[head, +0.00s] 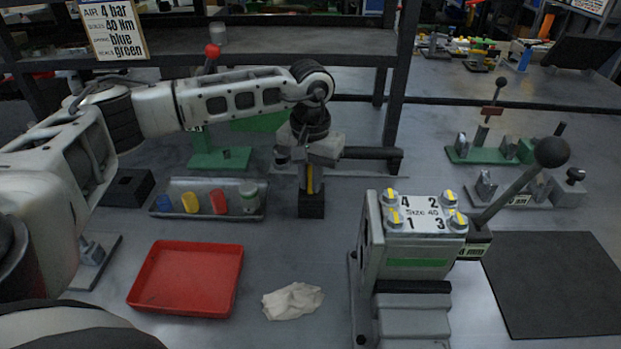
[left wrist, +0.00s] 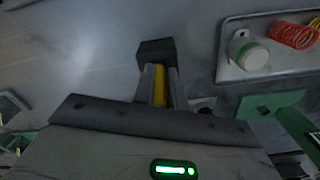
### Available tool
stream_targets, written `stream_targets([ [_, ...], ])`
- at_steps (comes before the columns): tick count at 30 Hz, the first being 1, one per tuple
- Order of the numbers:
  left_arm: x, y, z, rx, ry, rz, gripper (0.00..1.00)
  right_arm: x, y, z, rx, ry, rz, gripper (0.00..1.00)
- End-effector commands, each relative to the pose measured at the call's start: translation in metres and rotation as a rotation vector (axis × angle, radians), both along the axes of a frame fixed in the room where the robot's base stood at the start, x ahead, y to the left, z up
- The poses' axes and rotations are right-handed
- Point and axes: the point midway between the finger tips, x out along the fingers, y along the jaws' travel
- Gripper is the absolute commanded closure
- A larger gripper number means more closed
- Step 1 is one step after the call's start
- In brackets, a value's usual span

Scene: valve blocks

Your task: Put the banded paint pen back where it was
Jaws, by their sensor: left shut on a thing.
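My left gripper (head: 311,184) points down at the middle of the table, beyond the white rag. It is shut on the paint pen (head: 310,181), of which only a yellow stretch shows between the fingers. The pen also shows yellow in the left wrist view (left wrist: 159,86), between the two grey fingers (left wrist: 158,88). A small black block (head: 311,206) stands directly under the fingertips; it also shows in the left wrist view (left wrist: 155,51). The pen's lower end is hidden, so I cannot tell how deep it sits in the block. My right gripper is not in view.
A grey tray (head: 210,214) with coloured parts and a white-green jar lies left of the block. A red tray (head: 150,296), a white rag (head: 292,301) and the valve block (head: 412,259) with a tall lever are nearer. A dark mat (head: 555,285) lies right.

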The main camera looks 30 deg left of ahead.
Motion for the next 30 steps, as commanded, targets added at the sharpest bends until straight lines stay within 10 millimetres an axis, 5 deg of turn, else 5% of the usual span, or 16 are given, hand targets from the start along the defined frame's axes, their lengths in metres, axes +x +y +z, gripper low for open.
stream_targets([
  [6, 0.000, 0.000, -0.007, 0.000, 0.000, 0.000, 1.00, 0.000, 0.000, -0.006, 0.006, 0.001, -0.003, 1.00],
  [7, 0.000, 0.000, -0.006, 0.000, 0.000, 0.000, 0.81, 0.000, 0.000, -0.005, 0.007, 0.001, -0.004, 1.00],
  [9, 0.000, 0.000, -0.006, 0.000, 0.000, 0.000, 0.65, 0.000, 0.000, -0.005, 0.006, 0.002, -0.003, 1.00],
  [22, 0.001, 0.000, 0.007, -0.001, -0.003, 0.000, 0.65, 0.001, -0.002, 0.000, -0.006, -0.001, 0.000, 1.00],
  [30, 0.001, -0.001, 0.063, -0.001, -0.005, 0.000, 0.65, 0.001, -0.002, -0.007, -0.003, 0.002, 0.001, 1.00],
])
